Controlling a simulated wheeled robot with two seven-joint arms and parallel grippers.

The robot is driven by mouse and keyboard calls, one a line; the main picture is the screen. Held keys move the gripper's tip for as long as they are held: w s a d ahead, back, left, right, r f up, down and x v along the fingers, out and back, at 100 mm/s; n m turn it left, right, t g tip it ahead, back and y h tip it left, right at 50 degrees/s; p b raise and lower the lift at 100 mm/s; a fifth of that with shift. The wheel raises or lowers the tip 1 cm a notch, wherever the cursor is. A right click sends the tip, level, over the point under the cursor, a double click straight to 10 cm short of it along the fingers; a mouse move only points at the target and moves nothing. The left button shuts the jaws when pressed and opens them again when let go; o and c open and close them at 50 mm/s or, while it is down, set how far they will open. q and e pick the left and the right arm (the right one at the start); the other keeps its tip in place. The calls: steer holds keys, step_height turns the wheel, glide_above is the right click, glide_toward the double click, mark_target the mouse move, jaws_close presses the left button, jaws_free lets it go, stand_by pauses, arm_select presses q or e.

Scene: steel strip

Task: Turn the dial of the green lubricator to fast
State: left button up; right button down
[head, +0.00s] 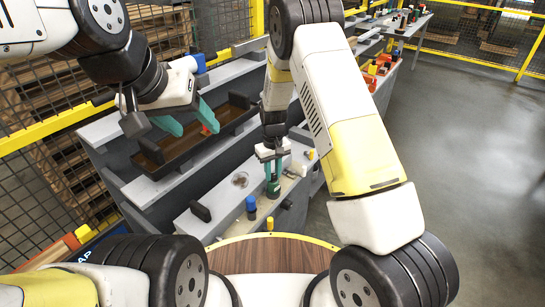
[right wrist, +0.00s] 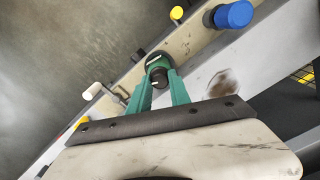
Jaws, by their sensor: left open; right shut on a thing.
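The green lubricator (head: 273,188) stands on the pale ledge at the front of the steel bench, below my right gripper (head: 270,160). In the right wrist view the green lubricator (right wrist: 157,62) shows between the green fingertips, with a dark dial (right wrist: 159,78) bearing a light mark at its top. My right gripper is shut on the dial, one finger on each side. The dial's setting is too small to read. My left gripper (head: 190,118) is open and empty, above the long brown tray at the left.
A blue-topped lubricator (head: 251,204) stands just left of the green one; its blue cap also shows in the right wrist view (right wrist: 233,14). A small yellow-topped part (head: 270,223) is in front. A brown tray (head: 165,165) lies behind. A black block (head: 200,211) sits on the ledge.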

mark_target(273, 175)
stand_by(0.7)
steer(key=c, duration=1.2)
jaws_free()
steer(key=shift+r, duration=3.9)
